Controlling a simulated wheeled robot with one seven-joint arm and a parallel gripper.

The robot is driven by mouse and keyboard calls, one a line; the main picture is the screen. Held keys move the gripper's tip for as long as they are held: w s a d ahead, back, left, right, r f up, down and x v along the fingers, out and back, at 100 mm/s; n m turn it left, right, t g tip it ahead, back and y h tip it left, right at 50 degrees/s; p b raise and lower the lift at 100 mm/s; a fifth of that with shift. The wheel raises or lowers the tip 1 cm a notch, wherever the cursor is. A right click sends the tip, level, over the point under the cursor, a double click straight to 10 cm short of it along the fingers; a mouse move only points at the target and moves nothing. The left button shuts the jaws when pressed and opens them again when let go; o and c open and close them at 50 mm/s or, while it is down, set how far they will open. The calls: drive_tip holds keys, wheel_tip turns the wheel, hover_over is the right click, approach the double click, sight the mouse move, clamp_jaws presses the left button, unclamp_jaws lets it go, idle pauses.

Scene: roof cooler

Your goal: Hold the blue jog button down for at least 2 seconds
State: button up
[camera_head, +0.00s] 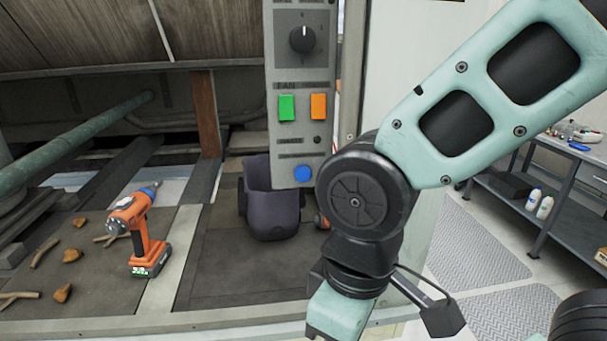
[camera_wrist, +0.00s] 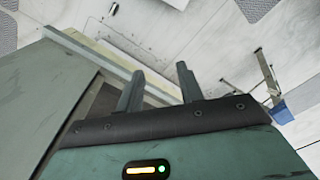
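The round blue jog button (camera_head: 303,173) sits at the bottom of a grey control panel (camera_head: 284,62), under the green and orange buttons. My arm's dark joint is just right of it, and nothing covers it in the head view. My gripper (camera_wrist: 160,84) shows in the wrist view with its two fingers apart and nothing between them. The gripper's fingertips are not visible in the head view, where my forearm runs down past the lower edge. The blue jog button is not visible in the wrist view.
Above the blue button are a green button (camera_head: 287,108), an orange button (camera_head: 318,106) and a black knob (camera_head: 302,39). A dark bucket (camera_head: 270,200) stands below the panel. An orange drill (camera_head: 138,232) and debris lie left. A shelf (camera_head: 562,215) stands far right.

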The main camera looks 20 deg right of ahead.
clamp_jaws()
idle(1.4)
